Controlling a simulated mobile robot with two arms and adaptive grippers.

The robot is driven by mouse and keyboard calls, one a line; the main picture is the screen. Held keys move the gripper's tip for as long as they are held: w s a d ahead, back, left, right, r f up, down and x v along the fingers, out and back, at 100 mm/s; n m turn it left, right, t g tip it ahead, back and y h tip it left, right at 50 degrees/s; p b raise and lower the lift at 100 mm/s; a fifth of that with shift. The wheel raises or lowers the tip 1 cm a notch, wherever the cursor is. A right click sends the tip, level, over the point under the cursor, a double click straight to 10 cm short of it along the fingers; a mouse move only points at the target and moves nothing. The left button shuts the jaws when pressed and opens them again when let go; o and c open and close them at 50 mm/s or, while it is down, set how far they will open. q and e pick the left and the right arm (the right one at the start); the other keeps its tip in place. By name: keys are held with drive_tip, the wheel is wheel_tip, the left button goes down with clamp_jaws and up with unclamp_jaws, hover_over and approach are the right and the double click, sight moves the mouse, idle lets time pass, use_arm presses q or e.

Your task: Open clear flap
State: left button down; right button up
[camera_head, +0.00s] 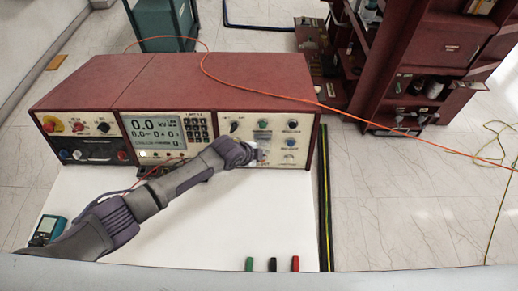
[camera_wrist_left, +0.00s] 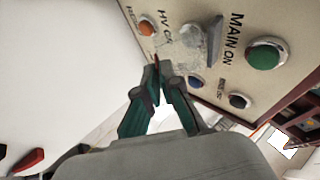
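In the head view the left gripper (camera_head: 256,154) is at the right-hand panel and hides part of the flap area. My right gripper is in neither view.
A green button (camera_wrist_left: 265,54) by "MAIN ON", an orange button (camera_wrist_left: 147,26) and a dark button (camera_wrist_left: 240,101) surround the flap. The red console (camera_head: 215,80) stands on a white table (camera_head: 200,235). Red, black and green plugs lie at the front edge. An orange cable crosses the console's top.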

sight(259, 142)
use_arm(q)
drive_tip(key=r+g+b, duration=0.1)
drive_tip(key=g+b, duration=0.2)
drive_tip(key=b, duration=0.1)
drive_tip(key=w+r+n+g+b, duration=0.1)
drive_tip(key=r+g+b, duration=0.1)
drive_tip(key=b, duration=0.3)
drive_tip(key=w+r+n+g+b, duration=0.1)
drive_tip(key=g+b, duration=0.3)
drive_tip(key=shift+w+r, duration=0.1)
drive_tip(key=shift+r, duration=0.1)
drive_tip(key=shift+w+r+g+b, duration=0.15)
drive_tip(key=shift+r+g+b, duration=0.25)
drive_tip(key=shift+b, duration=0.7)
drive_tip(key=c, duration=1.4)
unclamp_jaws()
drive_tip(key=shift+o, duration=0.2)
drive_tip(key=shift+r, duration=0.1)
